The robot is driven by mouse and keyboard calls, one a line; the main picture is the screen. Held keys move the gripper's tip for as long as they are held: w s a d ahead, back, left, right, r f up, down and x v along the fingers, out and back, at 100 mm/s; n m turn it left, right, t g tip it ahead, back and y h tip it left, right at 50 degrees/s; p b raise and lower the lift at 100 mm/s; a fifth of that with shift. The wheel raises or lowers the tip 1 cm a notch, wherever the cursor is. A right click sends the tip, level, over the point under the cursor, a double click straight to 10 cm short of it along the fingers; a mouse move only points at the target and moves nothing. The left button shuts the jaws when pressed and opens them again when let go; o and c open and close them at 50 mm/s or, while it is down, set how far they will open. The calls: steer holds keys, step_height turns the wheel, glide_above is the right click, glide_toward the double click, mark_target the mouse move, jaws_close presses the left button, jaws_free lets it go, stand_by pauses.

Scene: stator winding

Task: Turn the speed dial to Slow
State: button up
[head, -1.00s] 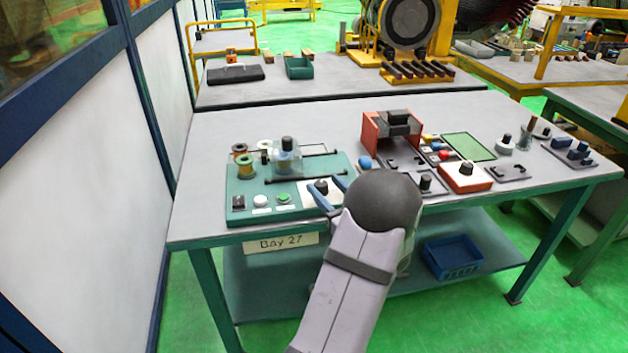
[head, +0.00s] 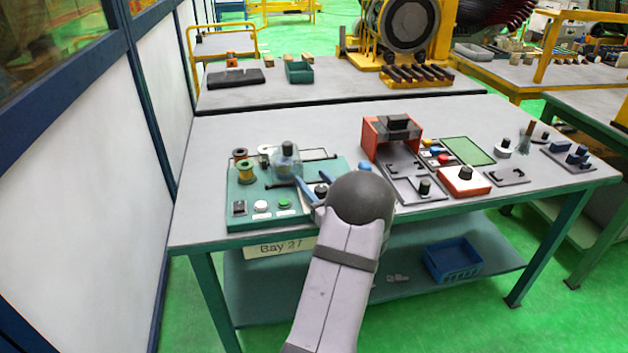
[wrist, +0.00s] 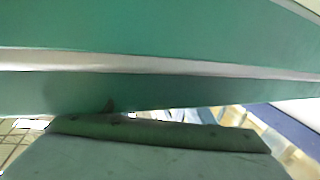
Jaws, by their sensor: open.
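The teal winding panel (head: 240,196) lies at the front left of the table. A black knob (head: 321,189), which looks like the speed dial, stands on the panel's pale plate at its right front. Its pointer and labels are too small to read. My gripper (head: 334,177) is open, with one blue finger left of the knob and the other to its right. The knob shows between them, and I cannot tell whether either finger touches it. My grey wrist hides the plate's front part. The wrist view shows no dial.
A green button (head: 284,203), a white button (head: 261,206) and a black switch (head: 239,207) sit left of the knob. A clear-covered spool (head: 286,161) stands behind.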

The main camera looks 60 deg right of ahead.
steer(key=shift+w, duration=0.15)
steer(key=c, duration=1.1)
steer(key=shift+o, duration=0.2)
steer(key=shift+y, duration=0.3)
steer(key=shift+w+a+n+t+y, duration=0.1)
steer(key=shift+a+n+t+y, duration=0.05)
steer(key=shift+n+t+y, duration=0.45)
steer(key=o, duration=1.1)
steer(key=shift+c, duration=0.2)
